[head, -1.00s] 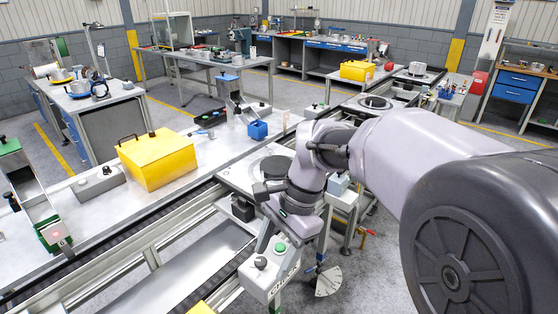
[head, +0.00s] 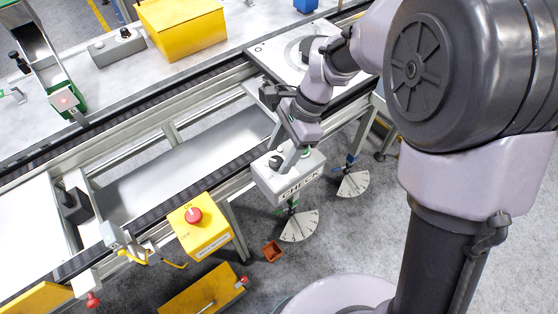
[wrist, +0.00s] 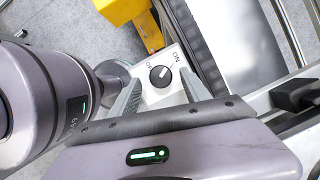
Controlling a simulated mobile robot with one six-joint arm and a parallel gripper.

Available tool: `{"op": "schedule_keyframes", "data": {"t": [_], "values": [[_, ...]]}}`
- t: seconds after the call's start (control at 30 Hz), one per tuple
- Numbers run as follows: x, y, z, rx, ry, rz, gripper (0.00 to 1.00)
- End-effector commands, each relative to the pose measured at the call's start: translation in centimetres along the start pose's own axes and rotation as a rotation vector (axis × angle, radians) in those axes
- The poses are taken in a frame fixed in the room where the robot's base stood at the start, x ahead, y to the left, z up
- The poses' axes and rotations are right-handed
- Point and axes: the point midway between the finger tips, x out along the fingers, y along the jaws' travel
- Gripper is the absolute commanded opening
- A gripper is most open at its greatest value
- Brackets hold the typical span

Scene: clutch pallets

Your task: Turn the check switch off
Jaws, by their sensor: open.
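The check switch is a round black knob (wrist: 160,76) on a white box. In the wrist view it lies between my two fingers, and its pale mark appears to point up and right, toward the ON label (wrist: 177,59). Another label, partly readable, is on the knob's left. In the head view the white box (head: 301,184) reads CHECK on its front, and the knob (head: 275,161) shows at its left. My gripper (wrist: 160,94) is open and empty above the box, with fingers either side of the knob; contact cannot be seen. It also shows in the head view (head: 289,158).
A yellow box with a red button (head: 194,216) stands left of the check box. The conveyor rail (head: 150,210) runs behind. Dial-like fan plates (head: 300,226) hang below. A yellow case (head: 182,30) sits on the far bench.

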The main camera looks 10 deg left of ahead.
Motion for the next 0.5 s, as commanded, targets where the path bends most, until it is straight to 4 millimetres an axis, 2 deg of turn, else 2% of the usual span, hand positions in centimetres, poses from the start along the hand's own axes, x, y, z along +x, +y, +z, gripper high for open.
{"op": "schedule_keyframes", "data": {"t": [0.1, 0.4, 0.5], "values": [[1.35, -0.01, -0.03, -0.002, 0.001, 0.000, 0.55], [1.52, -0.01, 0.06, -0.001, 0.000, -0.001, 0.55], [1.52, -0.01, 0.05, -0.001, 0.000, -0.001, 0.35]]}}
